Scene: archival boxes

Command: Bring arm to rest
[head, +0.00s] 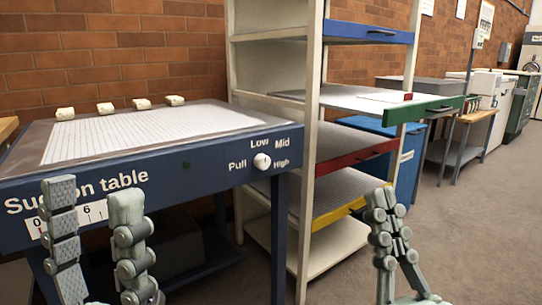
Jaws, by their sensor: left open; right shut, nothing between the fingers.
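My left gripper (92,215) stands upright at the lower left, in front of the suction table's front panel. Its two fingers are apart and nothing is between them. My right gripper (388,212) is upright at the lower right, in front of the shelf rack. Its fingers are together with nothing held. The lower parts of both arms are cut off by the bottom edge of the picture.
The blue suction table (205,183) is at the left, with several small pale blocks along its back edge. A cream rack (310,130) holds coloured trays; the green-fronted tray (422,110) sticks out right. Open floor (480,230) lies at the right.

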